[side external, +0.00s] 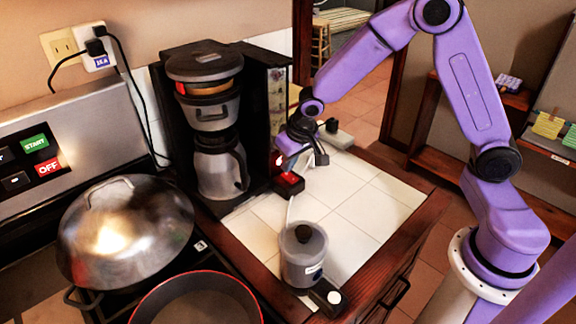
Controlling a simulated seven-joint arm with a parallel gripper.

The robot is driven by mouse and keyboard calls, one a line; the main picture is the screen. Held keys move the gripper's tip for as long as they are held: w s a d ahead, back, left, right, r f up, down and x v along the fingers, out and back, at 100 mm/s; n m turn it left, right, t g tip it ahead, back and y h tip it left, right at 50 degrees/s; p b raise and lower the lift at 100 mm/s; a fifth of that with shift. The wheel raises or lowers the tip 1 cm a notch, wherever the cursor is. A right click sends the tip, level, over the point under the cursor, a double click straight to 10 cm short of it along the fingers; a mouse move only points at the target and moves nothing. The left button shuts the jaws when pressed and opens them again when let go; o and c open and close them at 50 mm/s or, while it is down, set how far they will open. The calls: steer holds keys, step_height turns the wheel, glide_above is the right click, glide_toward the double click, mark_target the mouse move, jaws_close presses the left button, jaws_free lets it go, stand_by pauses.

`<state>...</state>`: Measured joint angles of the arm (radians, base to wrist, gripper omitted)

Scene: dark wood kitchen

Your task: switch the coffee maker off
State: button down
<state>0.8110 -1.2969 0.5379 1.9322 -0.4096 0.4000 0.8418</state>
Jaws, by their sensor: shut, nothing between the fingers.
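The coffee maker (208,115), black and grey, stands against the wall in the side external view, with a carafe (215,172) under its filter holder. A small dark box with a red top, which looks like a switch (288,184), sits at the coffee maker's lower right front corner. My gripper (281,166) is shut and empty, just above and close to this red part. A red glow shows near the fingertips. I cannot tell whether the fingers touch the switch, or which position the switch is in.
A lidded grinder-like jar (303,257) stands on the white tiled counter (357,210), nearer the camera. A domed metal lid (125,232) and a red-rimmed pan (195,298) are on the stove at left. Cords hang from the wall outlet (85,48). The counter's right part is mostly clear.

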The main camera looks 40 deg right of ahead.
steer(key=shift+w+f, duration=0.1)
steer(key=shift+f, duration=0.65)
steer(key=shift+f, duration=0.15)
steer(key=shift+s, duration=0.8)
steer(key=shift+r, duration=0.45)
steer(key=v, duration=1.3)
steer(key=shift+w+r, duration=0.15)
steer(key=shift+w, duration=0.05)
steer(key=shift+w, duration=0.15)
steer(key=shift+w+r, duration=0.15)
steer(key=shift+w, duration=0.5)
